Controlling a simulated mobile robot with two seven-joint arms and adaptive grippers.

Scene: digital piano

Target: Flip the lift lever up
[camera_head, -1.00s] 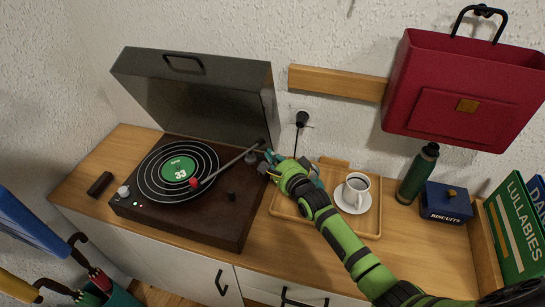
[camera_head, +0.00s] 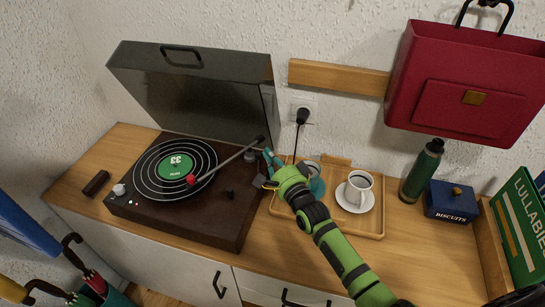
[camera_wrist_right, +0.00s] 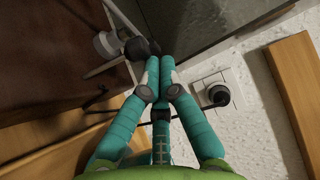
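The turntable (camera_head: 140,212) is a dark brown box with its lid (camera_head: 195,90) raised. A black record (camera_head: 150,185) with a green label lies on it. The tone arm (camera_head: 222,166) reaches over the record, its red head (camera_head: 190,180) at the label's edge. The arm's dark pivot also shows in the right wrist view (camera_wrist_right: 140,48), beside a pale cylinder (camera_wrist_right: 103,45). My right gripper (camera_head: 266,168) is at the turntable's right rear edge, near the pivot. In the wrist view its teal fingertips (camera_wrist_right: 160,65) are together, with nothing visible between them. I cannot make out the lift lever.
Right of the turntable, a wooden tray (camera_head: 345,228) holds a white coffee cup (camera_head: 357,187) on a saucer and a teal cup partly behind my gripper. A black plug (camera_head: 302,115) is in the wall. A green bottle (camera_head: 422,172) and biscuit box (camera_head: 450,203) stand further right.

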